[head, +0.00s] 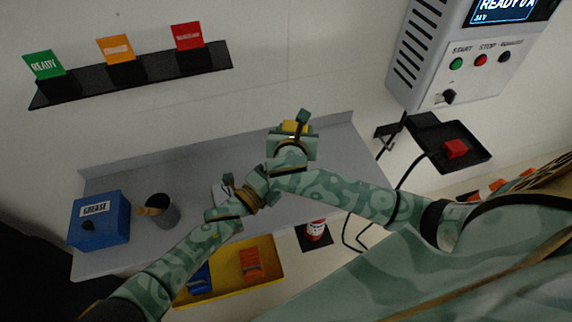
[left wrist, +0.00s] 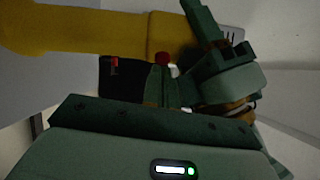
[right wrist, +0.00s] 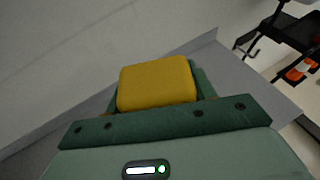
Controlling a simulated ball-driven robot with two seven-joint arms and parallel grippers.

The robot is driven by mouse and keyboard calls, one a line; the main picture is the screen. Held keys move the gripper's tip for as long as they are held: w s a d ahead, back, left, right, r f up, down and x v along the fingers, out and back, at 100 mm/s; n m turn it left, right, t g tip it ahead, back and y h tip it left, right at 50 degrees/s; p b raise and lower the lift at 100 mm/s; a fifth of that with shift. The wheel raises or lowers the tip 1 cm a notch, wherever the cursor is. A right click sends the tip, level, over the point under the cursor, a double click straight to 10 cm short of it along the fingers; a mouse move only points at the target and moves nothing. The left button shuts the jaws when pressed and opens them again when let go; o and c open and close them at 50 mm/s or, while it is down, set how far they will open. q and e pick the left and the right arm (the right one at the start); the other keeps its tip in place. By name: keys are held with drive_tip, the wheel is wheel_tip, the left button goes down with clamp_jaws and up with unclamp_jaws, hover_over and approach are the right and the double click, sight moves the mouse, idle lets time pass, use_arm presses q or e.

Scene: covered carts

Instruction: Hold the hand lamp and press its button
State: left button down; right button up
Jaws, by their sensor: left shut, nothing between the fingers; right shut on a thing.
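The hand lamp is yellow, and its top shows in the head view (head: 295,127) above the grey bench. My right gripper (head: 293,137) is shut on the hand lamp and holds it up; its yellow body also fills the middle of the right wrist view (right wrist: 157,84). In the left wrist view the lamp (left wrist: 85,32) stretches across the top, with a round red button (left wrist: 162,58) on its lower edge. My left gripper (left wrist: 163,80) is shut and empty, its fingertips right at the button. I cannot tell whether they touch it.
A blue grease box (head: 100,222) and a dark cup (head: 162,212) stand on the bench (head: 335,145) at left. A yellow tray (head: 270,268) lies below. A control box (head: 440,50) and a black tray (head: 478,155) with a red item are on the right.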

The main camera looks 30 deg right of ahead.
use_arm(q)
drive_tip(key=shift+w+d+r, duration=0.15)
drive_tip(key=shift+w+d, duration=0.45)
drive_tip(key=shift+w, duration=0.2)
use_arm(e)
drive_tip(key=shift+f, duration=0.1)
drive_tip(key=shift+a, duration=0.1)
use_arm(q)
drive_tip(key=w+f+v, duration=0.1)
drive_tip(key=v, duration=0.9)
drive_tip(key=shift+w+a, duration=0.3)
drive_tip(key=shift+a, duration=0.05)
use_arm(e)
drive_tip(key=shift+s, duration=0.1)
use_arm(q)
drive_tip(key=shift+f, duration=0.15)
